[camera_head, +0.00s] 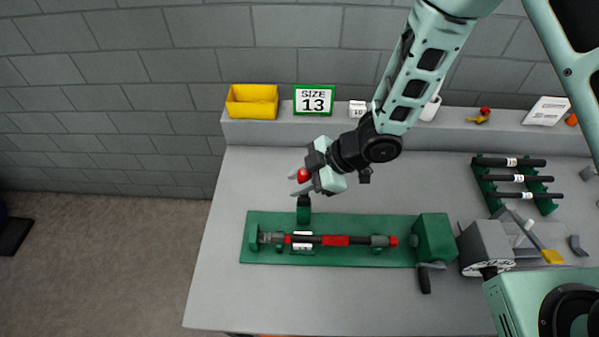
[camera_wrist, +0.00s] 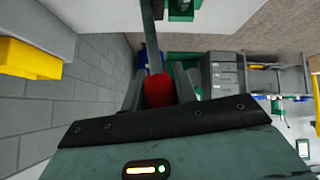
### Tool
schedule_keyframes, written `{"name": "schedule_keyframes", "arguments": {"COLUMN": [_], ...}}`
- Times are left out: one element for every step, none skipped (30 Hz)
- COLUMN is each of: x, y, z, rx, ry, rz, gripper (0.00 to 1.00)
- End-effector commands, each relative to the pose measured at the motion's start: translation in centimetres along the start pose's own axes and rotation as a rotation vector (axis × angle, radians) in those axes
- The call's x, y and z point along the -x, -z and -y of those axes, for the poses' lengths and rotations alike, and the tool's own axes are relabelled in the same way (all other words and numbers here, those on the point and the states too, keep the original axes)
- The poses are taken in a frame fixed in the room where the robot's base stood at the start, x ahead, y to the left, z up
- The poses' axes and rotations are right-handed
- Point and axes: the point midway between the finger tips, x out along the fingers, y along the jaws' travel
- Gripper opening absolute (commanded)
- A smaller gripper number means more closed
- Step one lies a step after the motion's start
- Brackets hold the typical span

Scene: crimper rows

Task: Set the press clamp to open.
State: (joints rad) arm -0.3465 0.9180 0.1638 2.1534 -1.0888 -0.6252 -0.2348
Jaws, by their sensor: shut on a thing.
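The green press (camera_head: 340,222) lies along the front of the bench. A dark rod with red bands (camera_head: 335,240) rests along it, between a grey fitting at the left and a green block (camera_head: 434,238) at the right. The clamp's green post (camera_head: 304,209) stands at the press's back edge, left of its middle. The clamp lever's red knob (camera_head: 303,174) is above the post. My gripper (camera_head: 301,180) is shut on this knob. In the wrist view the red knob (camera_wrist: 158,90) sits between both fingers, and a grey lever bar (camera_wrist: 152,40) runs away from it.
A yellow bin (camera_head: 252,101), a size 13 sign (camera_head: 314,99) and a white cup (camera_head: 430,108) stand on the back ledge. A green rack (camera_head: 520,199) with dark rods is at the right. A grey box (camera_head: 487,246) stands beside the press. Bench left of the press is clear.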

Motion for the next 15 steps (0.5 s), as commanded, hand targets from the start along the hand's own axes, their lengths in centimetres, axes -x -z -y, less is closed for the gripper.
{"name": "schedule_keyframes", "arguments": {"x": [0.02, 0.02, 0.01, 0.01, 0.02, 0.02, 0.02, 0.02, 0.03, 0.03, 0.03, 0.02, 0.02, 0.02, 0.02], "y": [-0.19, -0.21, -0.22, -0.22, -0.23, -0.24, -0.24, -0.25, -0.25, -0.25, -0.24, -0.22, -0.21, -0.19, -0.17], "z": [-0.33, -0.34, -0.36, -0.38, -0.39, -0.41, -0.42, -0.43, -0.45, -0.47, -0.46, -0.43, -0.4, -0.37, -0.34], "rx": [-0.003, -0.004, -0.004, -0.004, -0.004, -0.004, -0.004, -0.004, -0.004, -0.004, -0.004, -0.004, -0.003, -0.003, -0.003], "ry": [-0.007, -0.007, -0.008, -0.008, -0.008, -0.009, -0.009, -0.01, -0.01, -0.01, -0.01, -0.01, -0.009, -0.008, -0.008], "rz": [0.002, 0.003, 0.003, 0.003, 0.003, 0.003, 0.003, 0.003, 0.003, 0.003, 0.003, 0.003, 0.003, 0.002, 0.002], "gripper": [0.0, 0.0, 0.0, 0.0, 0.0, 0.0, 0.0, 0.0, 0.31, 0.39, 0.48, 0.5, 0.5, 0.5, 0.5]}}
